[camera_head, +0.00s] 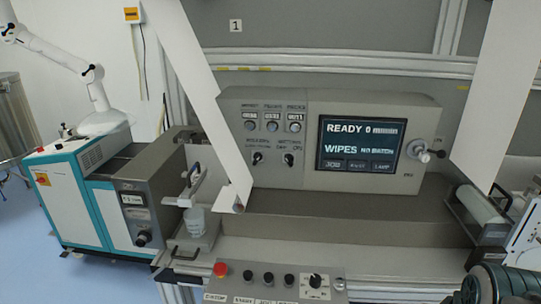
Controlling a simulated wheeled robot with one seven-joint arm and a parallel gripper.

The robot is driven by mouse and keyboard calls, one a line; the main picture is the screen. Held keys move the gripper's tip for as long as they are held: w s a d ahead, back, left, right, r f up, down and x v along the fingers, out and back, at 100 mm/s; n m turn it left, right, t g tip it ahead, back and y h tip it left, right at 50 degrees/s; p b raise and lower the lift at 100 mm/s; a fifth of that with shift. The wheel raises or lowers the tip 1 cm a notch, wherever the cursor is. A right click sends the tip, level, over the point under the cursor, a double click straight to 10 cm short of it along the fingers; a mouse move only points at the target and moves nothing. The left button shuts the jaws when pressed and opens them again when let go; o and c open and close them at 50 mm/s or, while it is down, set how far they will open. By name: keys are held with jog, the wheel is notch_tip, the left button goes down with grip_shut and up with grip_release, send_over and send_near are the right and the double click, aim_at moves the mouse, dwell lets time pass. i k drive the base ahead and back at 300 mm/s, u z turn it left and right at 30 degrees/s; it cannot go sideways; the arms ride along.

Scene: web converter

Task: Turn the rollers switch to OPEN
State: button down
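The grey control panel (355,98) stands at the middle of the view. Two small dark rotary switches with pale pointers sit on its lower left face, a left switch (257,158) and a right switch (289,160). The small label above the left one seems to read rollers, but it is blurred, and I cannot tell its setting. Nothing touches either switch. My gripper is not in view. A dark ribbed part with a teal band at the bottom right corner may be part of my arm.
A screen (358,145) reads READY 0 and WIPES. A crank knob (420,150) juts out at its right. White web sheets (190,65) hang at both sides. A front button box (265,280) has a red stop button (220,269) and a dial (315,281). A teal-white cabinet (70,190) stands left.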

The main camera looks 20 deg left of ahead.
aim_at(258, 157)
jog(key=u, duration=0.05)
jog(key=k, duration=0.65)
jog(key=u, duration=0.7)
jog(key=i, duration=1.25)
jog(key=z, duration=0.75)
